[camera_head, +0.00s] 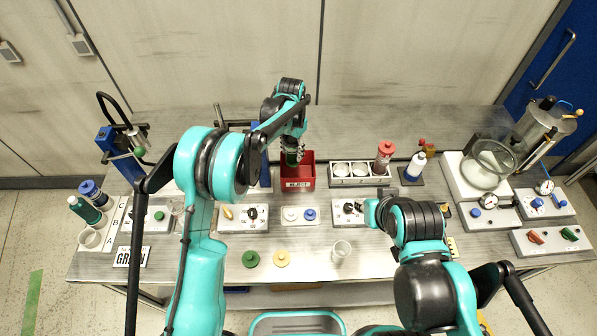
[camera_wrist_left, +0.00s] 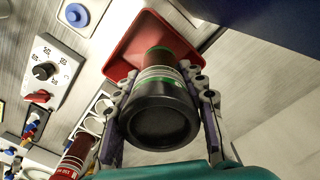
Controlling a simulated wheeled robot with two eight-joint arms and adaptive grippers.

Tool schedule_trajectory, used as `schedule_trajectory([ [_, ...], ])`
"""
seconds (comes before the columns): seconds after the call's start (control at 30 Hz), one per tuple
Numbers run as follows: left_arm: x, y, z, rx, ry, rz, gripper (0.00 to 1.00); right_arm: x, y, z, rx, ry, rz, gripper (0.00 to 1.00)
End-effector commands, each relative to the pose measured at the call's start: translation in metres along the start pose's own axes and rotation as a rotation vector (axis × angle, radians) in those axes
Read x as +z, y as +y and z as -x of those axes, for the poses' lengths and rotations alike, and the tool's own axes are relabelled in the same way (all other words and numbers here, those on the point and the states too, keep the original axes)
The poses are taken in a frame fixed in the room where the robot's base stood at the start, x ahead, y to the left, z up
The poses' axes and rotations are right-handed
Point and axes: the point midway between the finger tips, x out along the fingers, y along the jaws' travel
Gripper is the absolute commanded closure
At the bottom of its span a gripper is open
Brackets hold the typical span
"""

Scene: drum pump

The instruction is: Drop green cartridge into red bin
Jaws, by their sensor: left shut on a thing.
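My left gripper (camera_head: 293,150) is at the back middle of the table, over the red bin (camera_head: 307,172). It is shut on the green cartridge (camera_head: 291,158), which is mostly hidden by the gripper in the head view. In the left wrist view the cartridge (camera_wrist_left: 160,108) is a dark cylinder with a green band, held between both fingers (camera_wrist_left: 160,74). The red bin (camera_wrist_left: 120,62) lies behind its far end there. My right gripper (camera_head: 374,212) is low near a control box; its fingers are too small to read.
Control boxes (camera_head: 243,226) line the table in front. A green disc (camera_head: 251,259), a yellow disc (camera_head: 281,259) and a clear cup (camera_head: 341,250) are near the front edge.

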Motion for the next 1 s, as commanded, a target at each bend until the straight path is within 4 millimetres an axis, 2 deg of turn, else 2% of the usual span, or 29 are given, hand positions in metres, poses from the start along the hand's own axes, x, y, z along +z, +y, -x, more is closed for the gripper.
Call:
schedule_trajectory([
  [0.1,0.0,0.0,-0.018,0.0,0.0,0.0,0.96,0.006,0.0,-0.009,0.0,0.0,0.0,0.7],
  [0.3,0.0,0.0,-0.039,0.0,0.0,0.0,0.96,0.012,0.0,-0.017,0.0,0.0,0.0,0.7],
  [0.63,0.0,0.0,-0.042,0.0,0.0,0.0,0.96,0.012,0.0,-0.018,0.0,0.0,0.0,0.7],
  [0.67,0.0,0.0,-0.042,0.0,0.0,0.0,0.52,0.012,0.0,-0.018,0.0,0.0,0.0,0.7],
  [0.7,0.0,0.0,-0.042,0.0,0.0,0.0,0.41,0.012,0.0,-0.018,0.0,0.0,0.0,0.7],
  [0.73,0.0,0.0,-0.042,0.0,0.0,0.0,0.35,0.012,0.0,-0.018,0.0,0.0,0.0,0.7],
  [1.0,0.0,0.0,-0.042,0.0,0.0,0.0,0.35,0.013,0.0,-0.018,0.0,0.0,0.0,0.7],
])
